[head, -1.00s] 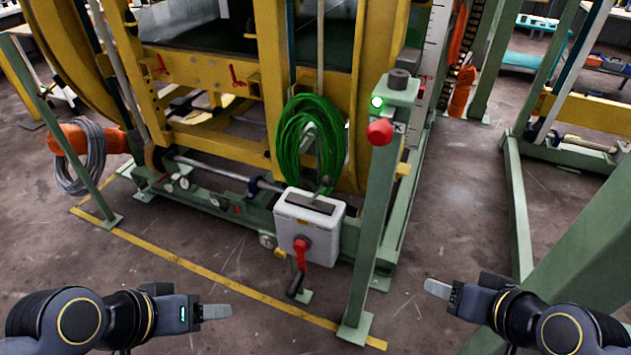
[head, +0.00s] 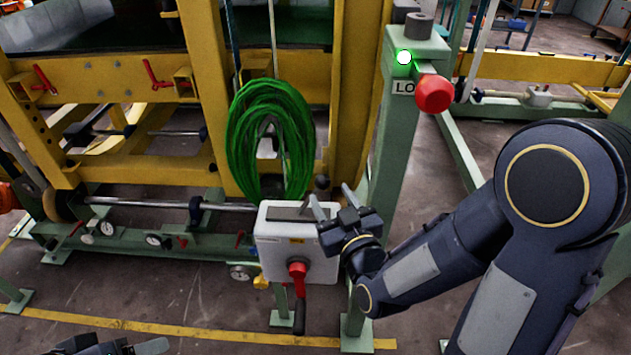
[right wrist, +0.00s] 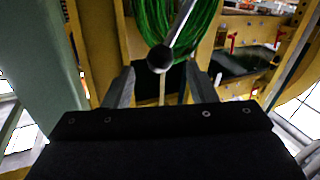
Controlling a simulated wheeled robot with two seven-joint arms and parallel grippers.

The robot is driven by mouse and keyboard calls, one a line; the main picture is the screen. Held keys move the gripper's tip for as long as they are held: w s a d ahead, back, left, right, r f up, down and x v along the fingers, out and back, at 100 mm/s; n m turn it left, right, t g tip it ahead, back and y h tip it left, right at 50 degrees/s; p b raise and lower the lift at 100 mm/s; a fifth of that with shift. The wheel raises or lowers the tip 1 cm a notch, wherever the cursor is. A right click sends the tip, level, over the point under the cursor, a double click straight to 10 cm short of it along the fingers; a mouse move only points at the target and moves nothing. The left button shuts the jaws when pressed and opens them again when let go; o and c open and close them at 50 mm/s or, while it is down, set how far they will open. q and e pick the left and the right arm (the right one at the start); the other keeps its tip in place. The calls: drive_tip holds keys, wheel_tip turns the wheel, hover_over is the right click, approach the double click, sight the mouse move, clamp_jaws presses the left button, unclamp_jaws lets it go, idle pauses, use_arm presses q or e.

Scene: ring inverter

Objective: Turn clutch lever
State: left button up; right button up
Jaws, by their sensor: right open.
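The clutch lever (head: 322,183), a thin rod with a dark ball knob, stands at the top of the light grey box (head: 275,243). My right gripper (head: 331,199) is open and empty at the box's upper right corner, close to the knob. In the right wrist view the ball knob (right wrist: 160,58) lies ahead of the gap between the two open fingers (right wrist: 160,88), and I see no contact. My left gripper (head: 145,347) is only partly in view at the bottom left edge, away from the box; its jaw opening is unclear.
A red crank (head: 297,270) with a black handle hangs on the box front. A green hose coil (head: 270,140) hangs behind the lever.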

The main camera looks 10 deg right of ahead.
sight(325, 187)
drive_tip(key=w, duration=0.5)
drive_tip(key=shift+w+a, duration=0.35)
clamp_jaws()
